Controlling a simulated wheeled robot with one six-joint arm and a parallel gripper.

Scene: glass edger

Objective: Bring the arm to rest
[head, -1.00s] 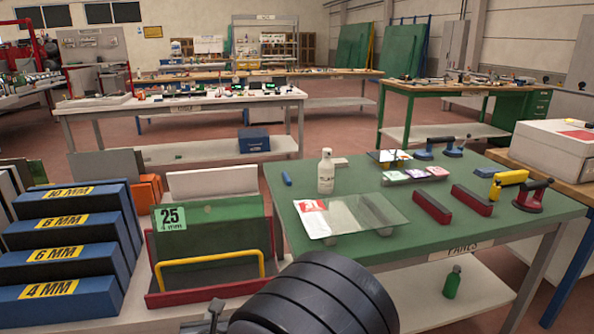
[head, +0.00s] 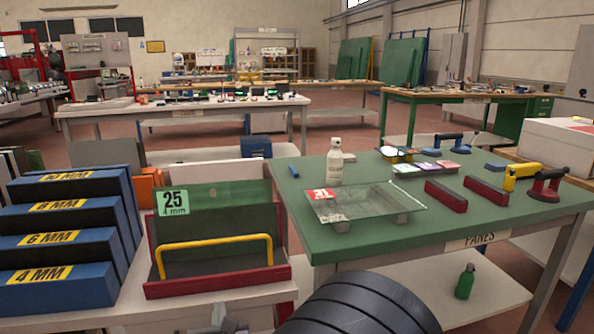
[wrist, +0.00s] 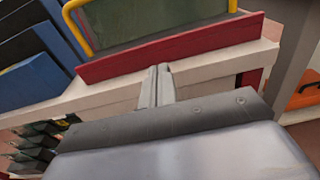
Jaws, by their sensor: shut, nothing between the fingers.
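My gripper (wrist: 157,75) shows in the wrist view with its two grey fingers together and nothing between them. Its tips point at the white bench edge just below the front of the red rack (wrist: 170,46); I cannot tell the gap. In the head view my dark ribbed arm is at the bottom middle, in front of the benches. A small grey part at the bottom edge left of it may belong to the gripper, but it is mostly cut off.
The red rack (head: 218,283) with a yellow bar and a "25 4 mm" sign stands on the white bench beside blue thickness-marked blocks (head: 60,288). Right is a green table (head: 470,220) with a glass pane (head: 375,203), white bottle (head: 335,165) and red blocks (head: 446,196). A floor gap separates the rear benches.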

